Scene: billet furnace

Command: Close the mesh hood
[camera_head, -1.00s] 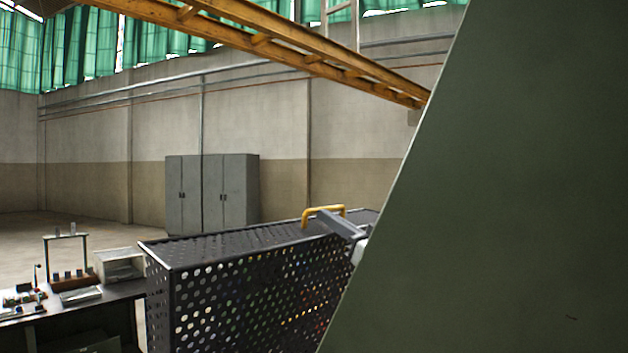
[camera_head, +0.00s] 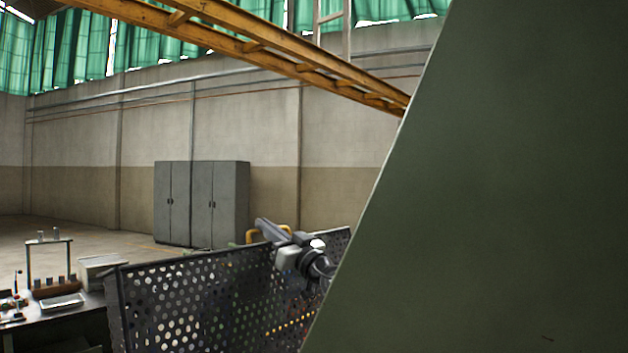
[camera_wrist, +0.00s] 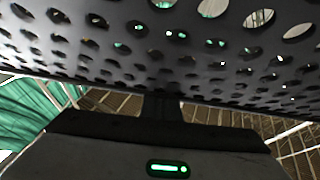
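The mesh hood (camera_head: 190,300) is a dark panel with many round holes, at the lower middle of the head view. In the wrist view the perforated hood (camera_wrist: 130,50) spans the top, close to my gripper (camera_wrist: 161,105). I cannot tell whether the fingers are shut or touch the handle.
A large dark green surface (camera_head: 500,180) blocks the right side of the head view. A workbench (camera_head: 70,325) with small items stands at the lower left. Grey cabinets (camera_head: 200,203) stand by the back wall, with open floor before them.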

